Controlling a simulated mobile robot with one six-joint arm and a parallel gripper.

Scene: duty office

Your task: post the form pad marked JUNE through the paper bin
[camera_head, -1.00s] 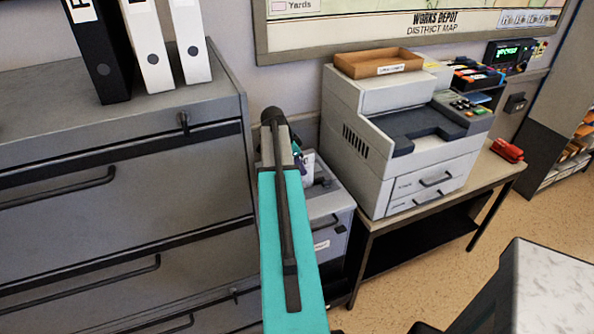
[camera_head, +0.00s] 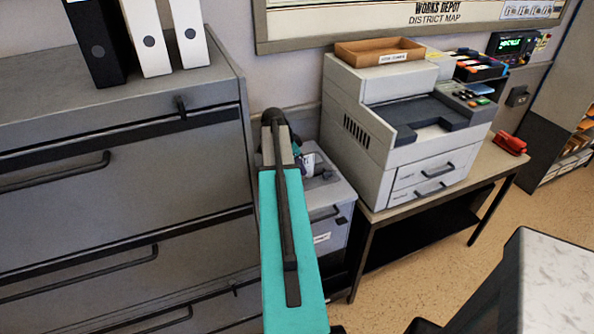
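My arm reaches forward over a grey cabinet-like unit (camera_head: 338,226) with a slot or opening in its top, which looks like the paper bin. It stands between the drawer cabinet and the copier table. My gripper (camera_head: 302,158) is at the arm's far end, mostly hidden behind the arm, over or at the bin's top. A small white thing with dark marks (camera_head: 308,164), perhaps the form pad, shows beside the gripper. I cannot read JUNE on it, nor tell whether the fingers hold it or whether it touches the bin.
A grey drawer cabinet (camera_head: 125,200) with binders on top stands close on the left. A copier (camera_head: 400,130) with a brown tray (camera_head: 380,50) stands on a table to the right. A red stapler-like thing (camera_head: 509,143) lies there. A pale tabletop (camera_head: 560,290) is at lower right.

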